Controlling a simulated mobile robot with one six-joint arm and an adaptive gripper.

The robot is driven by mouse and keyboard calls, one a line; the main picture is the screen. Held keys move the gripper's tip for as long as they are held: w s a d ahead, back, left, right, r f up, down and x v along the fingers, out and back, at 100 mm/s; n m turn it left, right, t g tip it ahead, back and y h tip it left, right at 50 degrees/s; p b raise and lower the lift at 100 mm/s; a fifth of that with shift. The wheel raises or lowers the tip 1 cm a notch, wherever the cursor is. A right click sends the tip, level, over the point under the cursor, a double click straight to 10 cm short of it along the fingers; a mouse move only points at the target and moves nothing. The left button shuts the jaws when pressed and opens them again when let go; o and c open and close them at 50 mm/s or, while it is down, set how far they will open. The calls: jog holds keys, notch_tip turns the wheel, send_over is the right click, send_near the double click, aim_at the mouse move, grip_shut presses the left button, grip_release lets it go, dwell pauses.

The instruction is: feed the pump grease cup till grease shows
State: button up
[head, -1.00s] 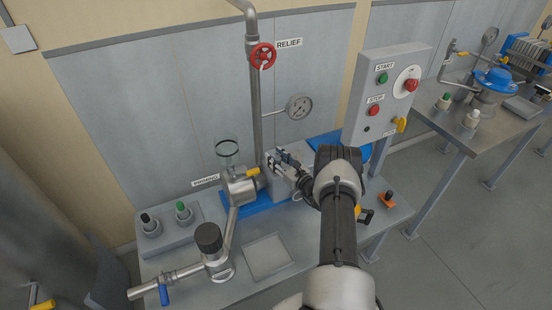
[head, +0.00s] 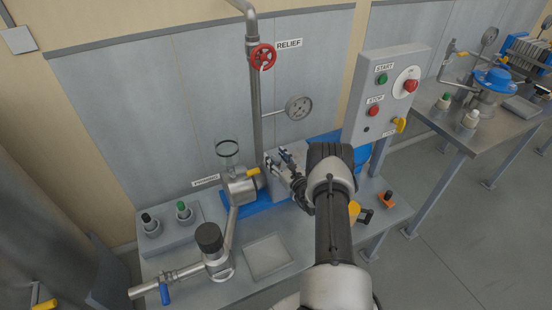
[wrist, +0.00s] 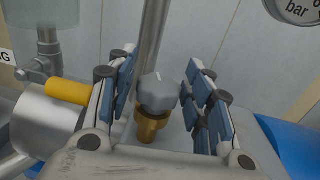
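The grease cup, with a grey fluted cap (wrist: 158,92) on a brass body (wrist: 150,130), stands upright on the pump housing (wrist: 100,160) in the wrist view. My gripper (wrist: 165,95) is open, with one padded finger on each side of the cap. No grease shows on the visible side of the cup. In the head view my gripper (head: 284,161) is over the pump, and the cup cannot be made out clearly there.
A yellow-ended part (wrist: 68,91) is close left of the gripper. The glass priming cup (head: 228,155), vertical pipe (head: 256,110) and pressure gauge (head: 299,107) stand around the pump. The START/STOP panel (head: 388,95) is to the right. A shallow tray (head: 267,256) lies in front.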

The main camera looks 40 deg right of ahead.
jog(key=shift+o, duration=0.7)
jog(key=shift+s, duration=0.35)
jog(key=s+a, duration=0.1)
jog(key=s, duration=1)
jog(key=shift+a, duration=0.25)
jog(key=shift+a+r, duration=0.1)
